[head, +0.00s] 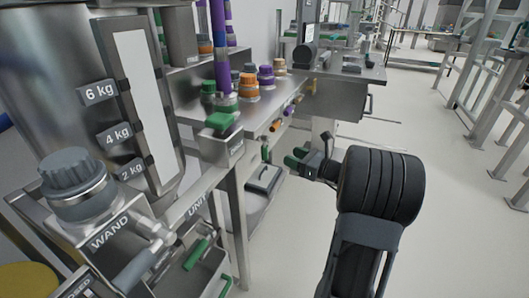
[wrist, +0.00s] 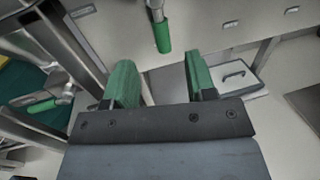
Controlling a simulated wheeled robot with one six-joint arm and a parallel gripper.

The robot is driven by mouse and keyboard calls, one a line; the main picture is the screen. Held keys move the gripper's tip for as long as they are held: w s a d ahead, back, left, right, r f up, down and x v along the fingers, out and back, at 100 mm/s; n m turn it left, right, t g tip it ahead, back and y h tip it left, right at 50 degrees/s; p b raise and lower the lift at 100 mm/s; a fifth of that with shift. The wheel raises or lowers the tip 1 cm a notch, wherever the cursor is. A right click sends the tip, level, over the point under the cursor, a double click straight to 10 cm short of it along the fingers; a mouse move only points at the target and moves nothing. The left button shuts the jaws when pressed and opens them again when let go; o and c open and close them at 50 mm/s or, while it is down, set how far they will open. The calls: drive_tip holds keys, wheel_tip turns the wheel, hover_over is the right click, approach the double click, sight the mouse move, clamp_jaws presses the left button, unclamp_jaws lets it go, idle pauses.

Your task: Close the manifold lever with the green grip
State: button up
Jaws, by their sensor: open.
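The manifold lever with the green grip (head: 265,153) hangs down at the front edge of the steel bench in the head view. In the wrist view its green grip (wrist: 163,37) points down from a metal stem, at the top centre. My gripper (head: 298,157) is to the right of the lever in the head view, with green fingers. In the wrist view my gripper (wrist: 159,62) is open and empty. The green grip appears in line with the gap, beyond the fingertips, and not between them.
Orange (head: 275,126) and purple (head: 288,110) levers stick out farther along the bench edge (head: 262,122). Below is a lidded box (head: 263,180) with a black handle. A hopper station with another green handle (head: 196,254) is at the left.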

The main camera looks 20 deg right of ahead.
sight(265, 145)
drive_tip(key=b+x, duration=0.3)
drive_tip(key=x, duration=0.9)
drive_tip(key=shift+s, duration=0.1)
drive_tip(key=shift+c, duration=0.2)
clamp_jaws()
